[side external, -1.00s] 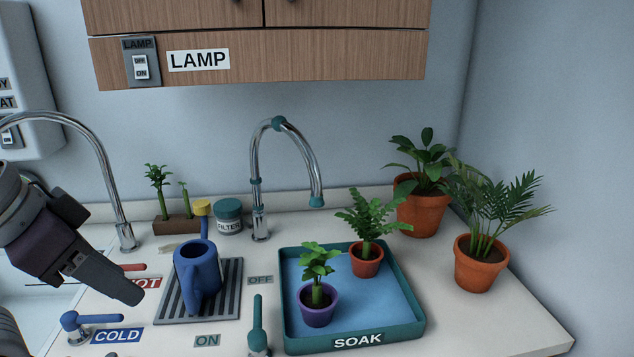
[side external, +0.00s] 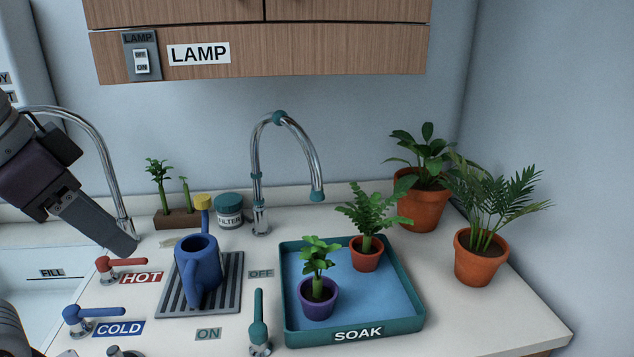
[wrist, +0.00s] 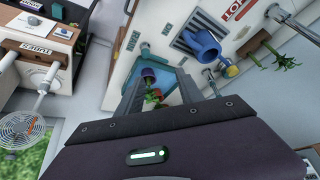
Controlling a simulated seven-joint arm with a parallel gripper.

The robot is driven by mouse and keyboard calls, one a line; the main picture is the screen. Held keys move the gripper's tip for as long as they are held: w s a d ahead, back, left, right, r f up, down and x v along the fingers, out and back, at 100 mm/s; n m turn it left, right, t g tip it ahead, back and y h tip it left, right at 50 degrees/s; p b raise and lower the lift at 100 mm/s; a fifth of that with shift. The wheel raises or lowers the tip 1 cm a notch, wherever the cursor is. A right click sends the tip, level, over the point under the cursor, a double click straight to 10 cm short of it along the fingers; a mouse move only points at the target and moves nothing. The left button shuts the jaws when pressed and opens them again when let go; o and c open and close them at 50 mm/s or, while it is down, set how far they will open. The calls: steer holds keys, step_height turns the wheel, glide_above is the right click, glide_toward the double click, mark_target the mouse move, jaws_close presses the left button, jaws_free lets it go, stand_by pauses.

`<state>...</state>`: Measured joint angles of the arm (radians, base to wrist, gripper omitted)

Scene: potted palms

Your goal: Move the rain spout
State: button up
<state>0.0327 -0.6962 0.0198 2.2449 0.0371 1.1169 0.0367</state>
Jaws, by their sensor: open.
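The chrome spout with teal fittings (side external: 312,158) rises from the counter behind the SOAK tray (side external: 416,320), and its curved neck ends above the tray's back left part. A plain chrome spout (side external: 103,150) stands farther left, partly hidden by my arm. My gripper (side external: 125,245) is at the left, over the counter near the plain spout's foot, apart from the teal-fitted spout. In the wrist view my gripper (wrist: 160,80) has its two fingers spread, with nothing held between them.
The tray holds a purple pot (side external: 318,300) and a terracotta pot (side external: 366,255). A blue watering can (side external: 197,268) stands on a grey rack. Two larger potted plants stand right.

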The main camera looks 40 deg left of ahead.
steer(key=w+a+m+g+y, duration=0.2)
steer(key=w+a+m, duration=0.35)
steer(key=w, duration=0.45)
steer(key=m+t+y, duration=0.5)
steer(key=m+y, duration=0.8)
steer(key=m, duration=0.4)
glide_above(319, 189)
steer(key=s+a+v, duration=0.1)
steer(key=v, duration=0.4)
steer(key=f, duration=0.1)
steer(key=shift+m+t, duration=0.4)
steer(key=shift+m, duration=0.25)
steer(key=f, duration=0.3)
steer(key=d+f, duration=0.1)
steer(key=f, duration=0.5)
steer(key=shift+w+d+f, duration=0.2)
steer(key=shift+w+d, duration=0.1)
steer(key=x, duration=0.6)
steer(key=shift+w+a+f, duration=0.1)
steer(key=shift+a+f, duration=0.05)
steer(key=shift+a, duration=0.05)
steer(key=shift+w+a, duration=0.1)
steer(key=shift+a, duration=0.1)
jaws_close()
